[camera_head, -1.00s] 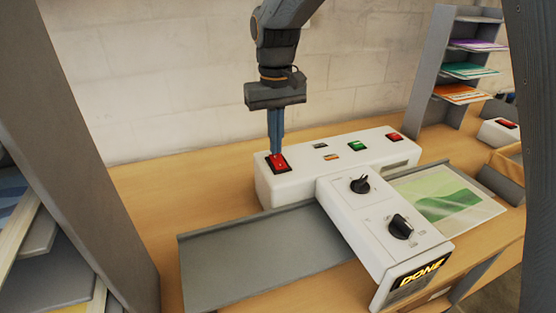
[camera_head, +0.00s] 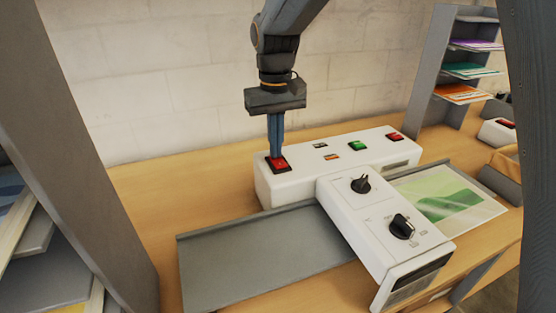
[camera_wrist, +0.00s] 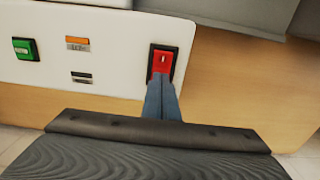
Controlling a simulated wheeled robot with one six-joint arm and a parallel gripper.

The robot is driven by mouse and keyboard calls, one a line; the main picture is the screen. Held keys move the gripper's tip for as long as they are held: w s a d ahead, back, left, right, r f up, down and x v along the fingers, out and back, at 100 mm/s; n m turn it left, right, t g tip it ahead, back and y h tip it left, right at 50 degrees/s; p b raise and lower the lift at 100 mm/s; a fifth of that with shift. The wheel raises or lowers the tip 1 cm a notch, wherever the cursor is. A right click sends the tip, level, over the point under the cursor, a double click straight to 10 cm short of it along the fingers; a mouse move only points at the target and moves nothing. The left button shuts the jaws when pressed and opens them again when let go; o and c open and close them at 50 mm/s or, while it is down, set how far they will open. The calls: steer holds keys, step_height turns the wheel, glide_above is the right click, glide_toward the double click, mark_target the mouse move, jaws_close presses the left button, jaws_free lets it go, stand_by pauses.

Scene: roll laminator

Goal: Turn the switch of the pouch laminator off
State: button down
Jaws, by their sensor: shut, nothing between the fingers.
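The white pouch laminator (camera_head: 300,178) stands on the wooden table. Its red rocker switch (camera_head: 279,165) in a black frame is at the left end of the top; it also shows in the wrist view (camera_wrist: 163,58). My gripper (camera_head: 276,154) is shut and points down, its blue fingertips at the switch and seemingly touching it. In the wrist view the fingertips (camera_wrist: 161,80) cover the lower part of the switch. The display (camera_head: 412,283) on the front end of the laminator is dark.
A green button (camera_head: 357,145) and another red switch (camera_head: 395,136) are farther right on the laminator, with two knobs (camera_head: 402,226) on its front arm. A grey tray (camera_head: 250,262) and a green-printed sheet (camera_head: 440,193) flank it. A paper rack (camera_head: 430,100) stands behind right.

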steer(key=shift+r, duration=0.1)
step_height(320, 180, up, 7)
steer(key=p, duration=0.6)
stand_by(0.3)
steer(key=shift+s, duration=0.1)
